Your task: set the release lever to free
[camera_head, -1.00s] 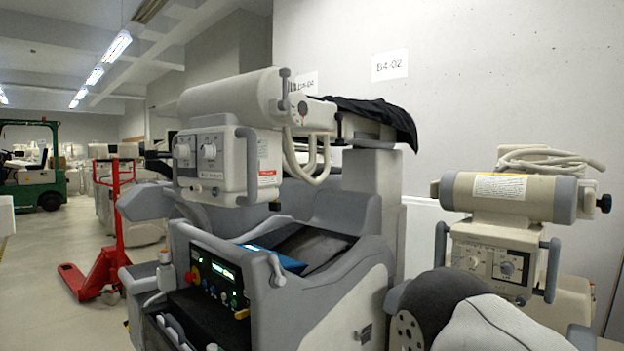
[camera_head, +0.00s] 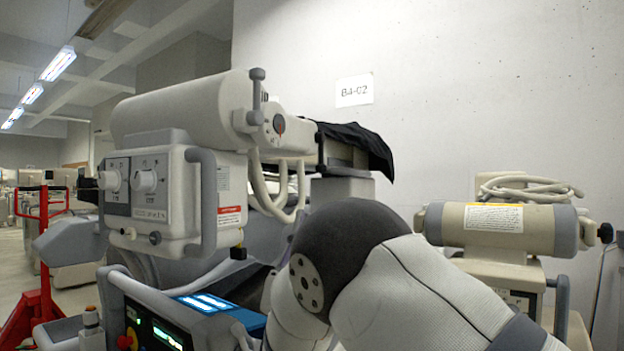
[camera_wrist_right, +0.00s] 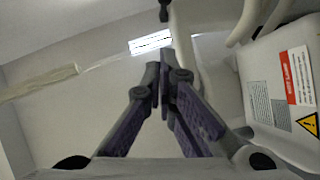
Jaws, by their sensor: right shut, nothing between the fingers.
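A grey knobbed lever (camera_head: 257,95) stands upright at the right end of the thick white cylinder on the near cart's head unit. Beside it is a round plate with a red mark (camera_head: 278,124); I cannot read its lettering. In the right wrist view my right gripper (camera_wrist_right: 164,78) is shut and empty, its fingertips together. A dark knobbed end (camera_wrist_right: 164,11), possibly the lever's, shows beyond the fingertips, apart from them. In the head view my right arm rises in front of the cart, its gripper hidden. My left gripper is not in view.
The cart's head unit has two dials and a grey handle (camera_head: 202,203). Looped hoses (camera_head: 282,190) hang below the lever. A black cover (camera_head: 356,145) lies behind. A second cart (camera_head: 500,225) stands right. A white panel with a warning label (camera_wrist_right: 299,77) is close to the gripper's right.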

